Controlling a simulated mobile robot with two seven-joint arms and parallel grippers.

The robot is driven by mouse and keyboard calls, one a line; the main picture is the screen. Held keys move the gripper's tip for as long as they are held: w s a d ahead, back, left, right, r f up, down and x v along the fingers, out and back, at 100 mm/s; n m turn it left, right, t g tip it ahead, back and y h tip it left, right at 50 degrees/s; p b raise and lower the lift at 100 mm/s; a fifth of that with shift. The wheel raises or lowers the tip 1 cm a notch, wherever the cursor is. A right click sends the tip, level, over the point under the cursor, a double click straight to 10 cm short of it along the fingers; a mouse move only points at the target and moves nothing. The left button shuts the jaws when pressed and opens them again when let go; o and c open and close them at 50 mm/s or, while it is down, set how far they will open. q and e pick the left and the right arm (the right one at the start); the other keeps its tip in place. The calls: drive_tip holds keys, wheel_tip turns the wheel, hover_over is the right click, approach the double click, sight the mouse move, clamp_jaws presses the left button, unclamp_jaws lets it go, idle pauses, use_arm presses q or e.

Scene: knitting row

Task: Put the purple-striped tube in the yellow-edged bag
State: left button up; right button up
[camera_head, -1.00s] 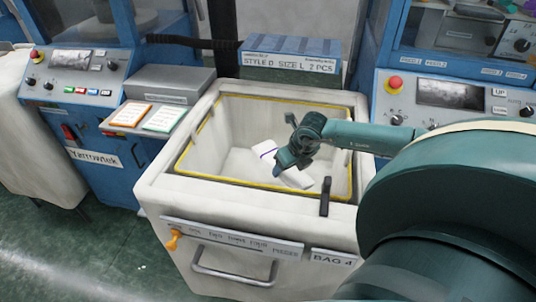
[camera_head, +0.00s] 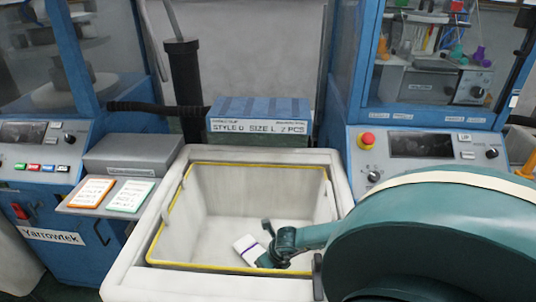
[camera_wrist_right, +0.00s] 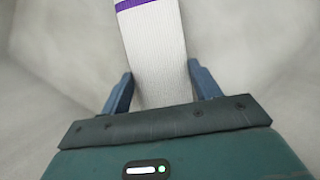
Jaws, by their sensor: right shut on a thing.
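The yellow-edged bag (camera_head: 160,228) is a pale open bin with a yellow line around its mouth, in the middle of the head view. My right gripper (camera_head: 266,258) is down inside the mouth, near the front edge. It is shut on the white purple-striped tube (camera_head: 246,247). In the right wrist view the tube (camera_wrist_right: 152,45) runs up between the two fingers of my right gripper (camera_wrist_right: 162,86), with its purple band at the top edge. Pale bag walls surround it there. The part of the tube behind the gripper is hidden in the head view. My left gripper is not in view.
A blue labelled box (camera_head: 258,122) stands behind the bag. A grey ledge with an orange-edged card (camera_head: 91,192) and a green-edged card (camera_head: 126,196) is at the left. A blue machine with a red button (camera_head: 367,139) stands at the right. My arm covers the lower right.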

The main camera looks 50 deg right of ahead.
drive_tip(key=shift+f, duration=0.75)
drive_tip(key=o, duration=0.9)
drive_tip(key=shift+f, duration=0.1)
drive_tip(key=shift+o, duration=0.2)
drive_tip(key=shift+r, duration=0.2)
drive_tip(key=v, duration=1.2)
